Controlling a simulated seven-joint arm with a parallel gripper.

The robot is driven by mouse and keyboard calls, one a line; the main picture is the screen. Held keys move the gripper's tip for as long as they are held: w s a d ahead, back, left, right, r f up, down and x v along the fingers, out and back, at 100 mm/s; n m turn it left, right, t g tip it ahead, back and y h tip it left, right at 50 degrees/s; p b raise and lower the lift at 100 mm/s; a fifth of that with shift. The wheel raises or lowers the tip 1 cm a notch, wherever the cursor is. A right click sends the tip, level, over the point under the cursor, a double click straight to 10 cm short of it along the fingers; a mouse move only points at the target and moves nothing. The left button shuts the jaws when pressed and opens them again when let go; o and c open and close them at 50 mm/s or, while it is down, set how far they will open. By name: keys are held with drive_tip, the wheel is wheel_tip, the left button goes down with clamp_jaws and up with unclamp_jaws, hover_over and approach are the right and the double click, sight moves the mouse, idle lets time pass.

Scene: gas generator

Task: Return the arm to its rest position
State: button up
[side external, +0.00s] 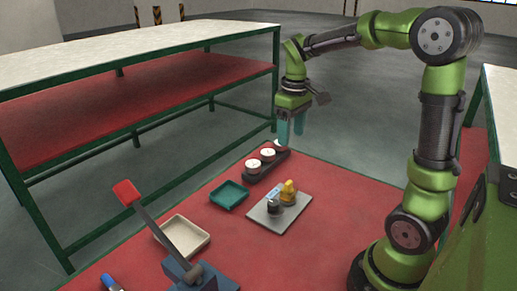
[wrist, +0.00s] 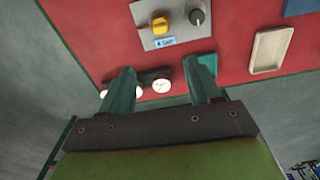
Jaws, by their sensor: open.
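My gripper (side external: 291,135) hangs from my raised arm with its teal fingers pointing down. It is open and empty, in the air above the far end of the red work surface (side external: 335,190). In the side view it is above and a little right of a dark block with white round dials (side external: 265,160). In the wrist view my gripper (wrist: 165,80) has its two fingers spread wide, with the dial block (wrist: 153,76) showing between and beyond them. Nothing is held.
A grey panel (side external: 262,219) carries a yellow knob (side external: 288,192) and a dark knob (side external: 273,206). A teal tray (side external: 229,195), a beige tray (side external: 181,242) and a red-handled lever (side external: 127,192) stand nearer. A two-level bench (side external: 150,50) is at left. Air around my gripper is clear.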

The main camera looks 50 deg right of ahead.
drive_tip(key=s+a+r+m+t+y, duration=0.2)
drive_tip(key=s+a+t, duration=0.5)
drive_tip(key=a, duration=0.8)
drive_tip(key=s+r+m, duration=0.1)
drive_tip(key=s, duration=0.1)
drive_tip(key=shift+s+a, duration=0.15)
drive_tip(key=shift+s, duration=0.2)
